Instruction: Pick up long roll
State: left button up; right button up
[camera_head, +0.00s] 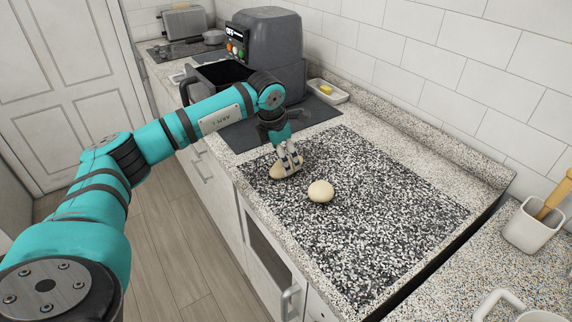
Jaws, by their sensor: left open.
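The long roll (279,171) is a tan, elongated bread roll lying on the black-and-white speckled board (370,220), near its left corner. My left gripper (287,170) points down at the long roll from above, with its fingers open and at the roll. The fingers hide part of the roll, and I cannot tell whether they touch it. A round, pale roll (320,191) lies on the board just to the right of and nearer than the long roll. My right gripper is not in view.
A dark air fryer (268,50) with its drawer (225,78) out stands behind the arm. A white dish (327,92) with a yellow block sits beside it. A utensil holder (533,228) stands at the right. The near part of the board is clear.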

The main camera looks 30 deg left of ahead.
pick_arm(q)
jog(key=x, duration=0.3)
jog(key=shift+w+f+p, duration=0.15)
jog(key=shift+f+p, duration=0.15)
jog(key=shift+p, duration=0.1)
jog(key=shift+f, duration=0.15)
jog(key=c, duration=1.3)
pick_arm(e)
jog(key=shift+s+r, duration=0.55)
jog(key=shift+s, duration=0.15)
pick_arm(q)
jog(key=shift+o, duration=0.2)
